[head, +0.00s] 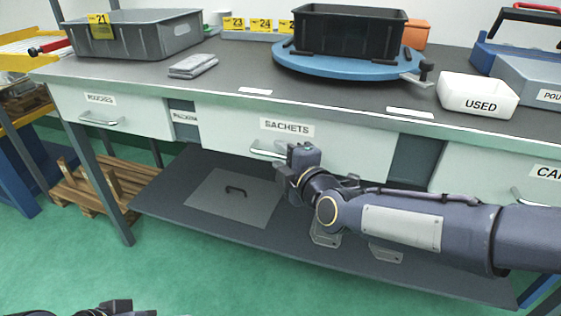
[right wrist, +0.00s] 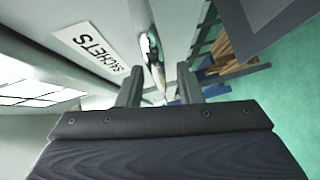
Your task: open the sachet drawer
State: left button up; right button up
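The sachet drawer (head: 345,155) is the pale middle drawer under the bench, labelled SACHETS (head: 287,127). It looks shut. Its metal bar handle (head: 262,149) is partly hidden by my right gripper (head: 290,168), which is at the handle's right end. In the right wrist view the two fingers of my right gripper (right wrist: 158,92) stand apart, with the handle (right wrist: 152,62) showing in the gap between them; I cannot tell if they touch it. A part of my left arm's end, likely the left gripper (head: 108,308), shows at the bottom left edge, cut off, away from the drawer.
The pouches drawer (head: 112,112) is at left and another drawer (head: 485,178) at right. A lower shelf (head: 165,205) lies beneath the drawers. On the bench are a black crate on a blue turntable (head: 335,68), a grey bin (head: 150,38) and a white USED tray (head: 478,95).

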jog(key=shift+w+a, duration=0.2)
jog(key=shift+w, duration=0.2)
grip_shut()
jog(key=shift+s, duration=0.1)
